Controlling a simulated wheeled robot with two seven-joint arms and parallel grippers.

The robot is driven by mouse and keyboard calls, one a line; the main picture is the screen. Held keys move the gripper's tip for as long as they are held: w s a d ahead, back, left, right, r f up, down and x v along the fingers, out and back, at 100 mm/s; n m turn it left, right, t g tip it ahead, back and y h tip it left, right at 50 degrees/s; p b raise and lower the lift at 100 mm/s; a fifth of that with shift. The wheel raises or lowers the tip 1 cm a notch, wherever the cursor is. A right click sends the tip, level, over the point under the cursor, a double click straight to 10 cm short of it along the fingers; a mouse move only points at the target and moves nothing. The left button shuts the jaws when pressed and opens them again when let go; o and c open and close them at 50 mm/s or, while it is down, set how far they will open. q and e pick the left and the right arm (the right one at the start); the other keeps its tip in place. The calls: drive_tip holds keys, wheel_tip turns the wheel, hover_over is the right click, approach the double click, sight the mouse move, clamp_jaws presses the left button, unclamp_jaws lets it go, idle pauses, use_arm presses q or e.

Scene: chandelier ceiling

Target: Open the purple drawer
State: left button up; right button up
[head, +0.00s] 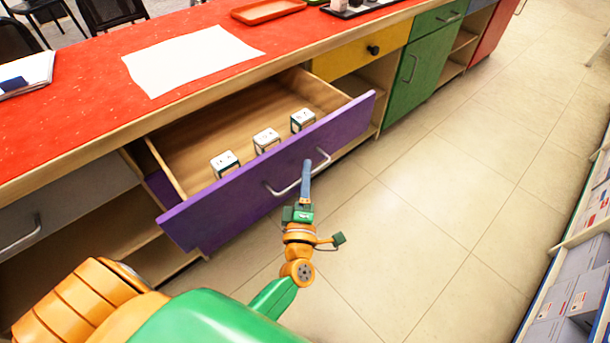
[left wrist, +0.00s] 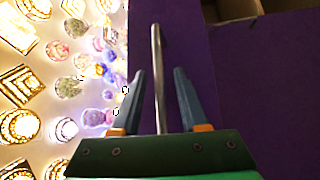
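The purple drawer (head: 270,170) stands pulled well out from the counter, its inside open to view. Its silver bar handle (head: 285,188) runs along the front. My left gripper (head: 307,168) is at the handle, in front of the drawer. In the left wrist view, the two blue fingers of the left gripper (left wrist: 159,72) are spread on either side of the handle (left wrist: 157,60), with visible gaps, against the purple front (left wrist: 250,100). My right gripper is not in view.
Three small white boxes sit in the drawer, one near its middle (head: 266,138). The red counter top (head: 90,110) is above. A yellow drawer (head: 360,55) and green cabinet door (head: 420,65) are to the right. Tiled floor (head: 430,190) is clear; shelves (head: 570,280) stand at far right.

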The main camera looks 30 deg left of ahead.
use_arm(q)
drive_tip(key=r+v, duration=0.1)
drive_tip(key=v, duration=0.6)
drive_tip(key=shift+f, duration=0.45)
